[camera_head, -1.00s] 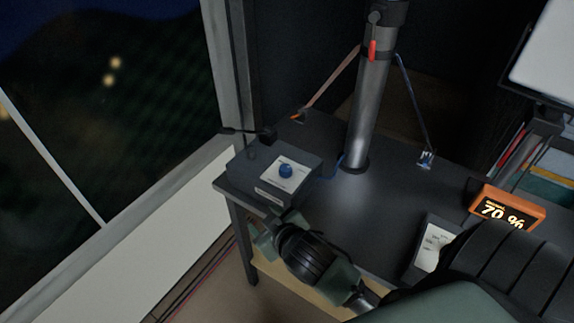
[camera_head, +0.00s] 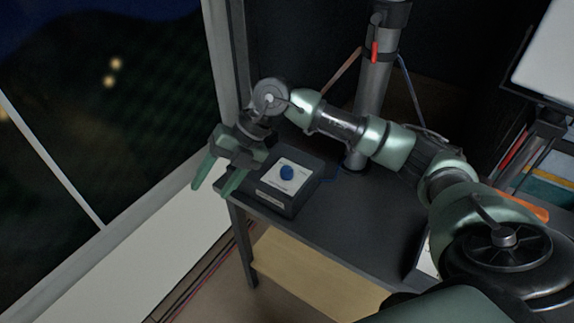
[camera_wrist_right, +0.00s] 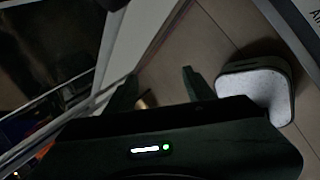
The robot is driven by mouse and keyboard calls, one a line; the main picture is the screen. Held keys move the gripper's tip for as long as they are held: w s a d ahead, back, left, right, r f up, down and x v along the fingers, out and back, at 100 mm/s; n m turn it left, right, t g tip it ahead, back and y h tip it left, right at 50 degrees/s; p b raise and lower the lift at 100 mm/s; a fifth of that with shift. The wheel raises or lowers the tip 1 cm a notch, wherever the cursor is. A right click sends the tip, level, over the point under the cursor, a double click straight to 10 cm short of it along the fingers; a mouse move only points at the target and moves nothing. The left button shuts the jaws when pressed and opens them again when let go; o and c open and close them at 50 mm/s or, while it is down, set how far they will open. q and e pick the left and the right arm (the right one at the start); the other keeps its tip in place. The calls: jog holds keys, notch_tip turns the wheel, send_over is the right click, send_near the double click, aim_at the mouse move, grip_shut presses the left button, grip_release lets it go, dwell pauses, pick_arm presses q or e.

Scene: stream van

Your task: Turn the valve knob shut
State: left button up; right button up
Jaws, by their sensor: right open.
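My left gripper is not in view.
A metal mast (camera_head: 373,95) with a red lever and side straps stands at the table's back. The front middle of the table (camera_head: 345,215) is clear. A window is at left.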

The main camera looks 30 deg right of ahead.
jog(key=w+d+m+h, duration=0.1)
jog(key=d+h, duration=0.3)
jog(key=d, duration=0.4)
jog(key=r+m+h, duration=0.2)
jog(key=h, duration=0.1)
send_over(287, 169)
jog(key=shift+f+g, duration=0.15)
jog(key=shift+g, duration=0.25)
jog(key=shift+s+d+f+h, duration=0.1)
jog(key=shift+d+f+h, duration=0.1)
jog(key=shift+d+h, duration=0.1)
jog(key=f, duration=0.2)
jog(key=f+p, duration=0.1)
jog(key=f, duration=0.4)
jog(key=shift+a+f, duration=0.1)
jog(key=shift+a, duration=0.15)
jog(key=shift+c, duration=0.2)
grip_shut()
